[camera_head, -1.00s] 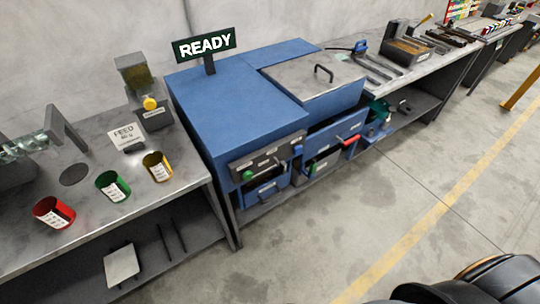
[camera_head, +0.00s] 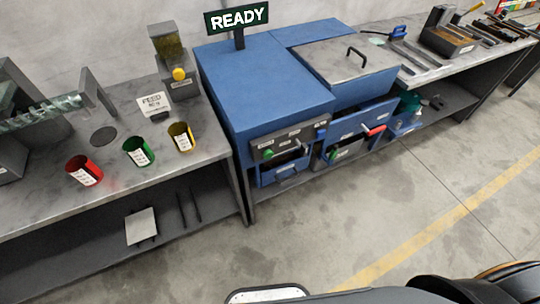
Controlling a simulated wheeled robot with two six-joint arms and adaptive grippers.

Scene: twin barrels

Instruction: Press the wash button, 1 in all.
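A blue machine (camera_head: 245,80) stands in the middle of the view with a READY sign (camera_head: 237,20) on top. Its front has a dark control panel (camera_head: 289,139) with small labels too fine to read. I cannot tell which control is the wash button. Neither gripper shows; only dark parts that seem to be my own body show at the bottom edge.
A grey bench (camera_head: 118,182) on the left bears a red cup (camera_head: 84,170), a green cup (camera_head: 138,151), a yellow cup (camera_head: 181,136) and a FEED sign (camera_head: 153,104). A right bench (camera_head: 430,72) bears trays and tools. The floor (camera_head: 400,215) before the machine is clear.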

